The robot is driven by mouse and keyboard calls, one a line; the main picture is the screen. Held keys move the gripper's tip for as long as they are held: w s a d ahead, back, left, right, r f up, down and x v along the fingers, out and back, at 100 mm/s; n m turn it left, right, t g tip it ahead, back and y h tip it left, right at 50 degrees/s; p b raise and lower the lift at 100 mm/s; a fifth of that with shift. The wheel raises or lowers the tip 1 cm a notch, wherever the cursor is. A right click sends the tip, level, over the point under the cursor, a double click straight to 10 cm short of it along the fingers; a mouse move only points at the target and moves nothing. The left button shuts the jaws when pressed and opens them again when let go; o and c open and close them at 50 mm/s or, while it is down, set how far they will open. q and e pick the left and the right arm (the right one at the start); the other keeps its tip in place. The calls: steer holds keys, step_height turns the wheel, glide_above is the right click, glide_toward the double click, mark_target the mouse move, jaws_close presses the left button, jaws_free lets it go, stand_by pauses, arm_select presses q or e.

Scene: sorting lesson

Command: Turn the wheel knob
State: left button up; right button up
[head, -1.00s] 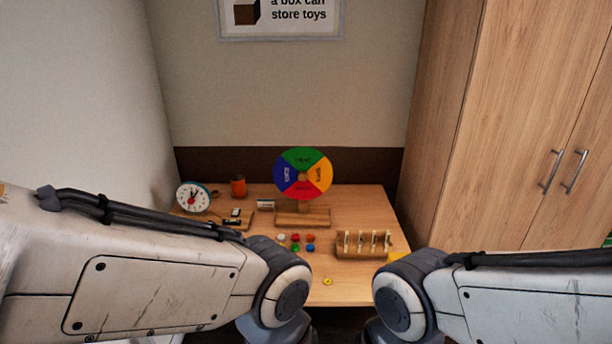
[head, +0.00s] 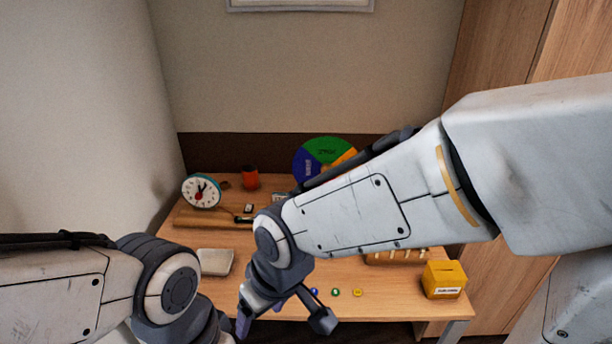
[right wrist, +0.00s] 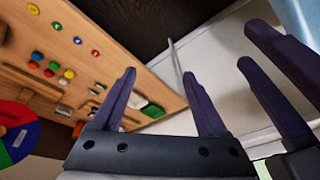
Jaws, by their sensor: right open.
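The colour wheel (head: 325,149) stands at the back of the table. Its green and blue parts and a bit of yellow show; my right arm hides the rest, with the knob. In the right wrist view the wheel (right wrist: 21,145) is cut off at the left edge, with a brown round piece at its middle, likely the knob (right wrist: 3,131). My right gripper (head: 283,318) is open and empty near the table's front edge, well apart from the wheel; its fingers also show in the right wrist view (right wrist: 159,76). My left gripper (right wrist: 246,44) shows at the right there, fingers apart and empty.
A yellow box (head: 444,279) stands at the right front. Small coloured pieces (head: 335,292) lie near the front, and a pale block (head: 215,262) lies at the left.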

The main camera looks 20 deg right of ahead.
steer(key=w+f+m+t+b, duration=0.3)
steer(key=w+f+t, duration=0.1)
steer(key=w, duration=1.1)
steer(key=m+t+h+b, duration=0.6)
steer(key=t+h+b, duration=0.1)
steer(key=t, duration=0.4)
glide_toward(326, 172)
steer(key=p+x, duration=0.1)
steer(key=x, duration=0.7)
steer(key=shift+w+d, duration=0.2)
steer(key=shift+w, duration=0.1)
jaws_close()
steer(key=shift+f, duration=0.1)
